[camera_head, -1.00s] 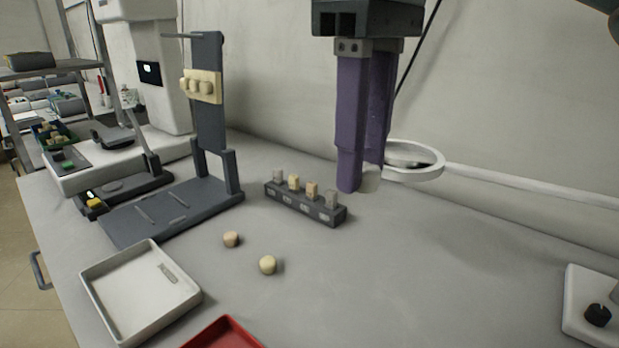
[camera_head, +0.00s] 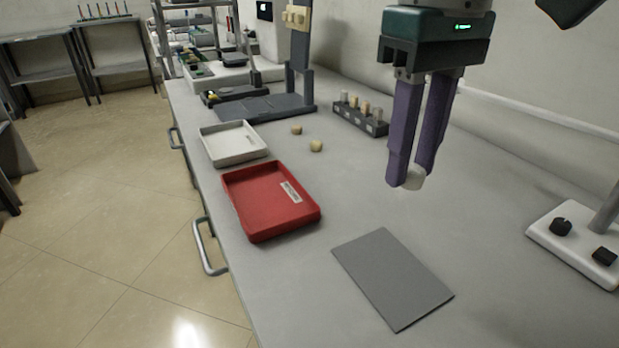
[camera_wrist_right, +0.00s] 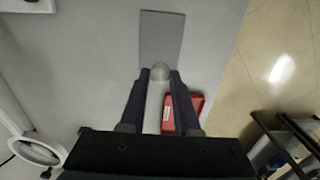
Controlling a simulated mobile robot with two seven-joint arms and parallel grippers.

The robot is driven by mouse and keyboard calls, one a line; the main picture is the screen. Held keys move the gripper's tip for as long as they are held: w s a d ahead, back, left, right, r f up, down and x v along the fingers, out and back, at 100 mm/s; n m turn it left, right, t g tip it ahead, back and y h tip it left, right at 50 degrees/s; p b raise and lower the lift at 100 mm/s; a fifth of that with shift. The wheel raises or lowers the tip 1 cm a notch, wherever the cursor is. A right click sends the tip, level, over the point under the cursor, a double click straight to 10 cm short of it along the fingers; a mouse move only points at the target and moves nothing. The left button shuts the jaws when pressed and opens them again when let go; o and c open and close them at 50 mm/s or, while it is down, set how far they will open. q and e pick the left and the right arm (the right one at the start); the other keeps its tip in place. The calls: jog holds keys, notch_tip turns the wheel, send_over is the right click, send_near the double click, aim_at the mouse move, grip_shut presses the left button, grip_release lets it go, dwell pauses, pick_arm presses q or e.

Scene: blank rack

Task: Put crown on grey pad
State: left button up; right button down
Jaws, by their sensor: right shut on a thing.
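My right gripper (camera_head: 410,180) is shut on a small whitish crown (camera_head: 414,178), held between its two purple fingers above the bench. The crown also shows as a pale rounded piece between the fingertips in the right wrist view (camera_wrist_right: 161,72). The grey pad (camera_head: 392,277) is a flat, bare rectangle on the bench, in front of and below the right gripper in the head view. In the right wrist view the pad (camera_wrist_right: 162,36) shows beyond the fingertips. My left gripper is not in view.
A red tray (camera_head: 310,217) and a white tray (camera_head: 262,153) stand left of the pad. Two small cream pieces (camera_head: 316,146) lie near a dark rack (camera_head: 374,124) of blanks. A white device base with black knobs (camera_head: 545,236) stands at right. The bench around the pad is clear.

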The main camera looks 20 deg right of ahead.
aim_at(387, 269)
notch_tip(387, 269, down, 13)
jog(key=b, duration=0.3)
jog(key=c, duration=0.6)
grip_release()
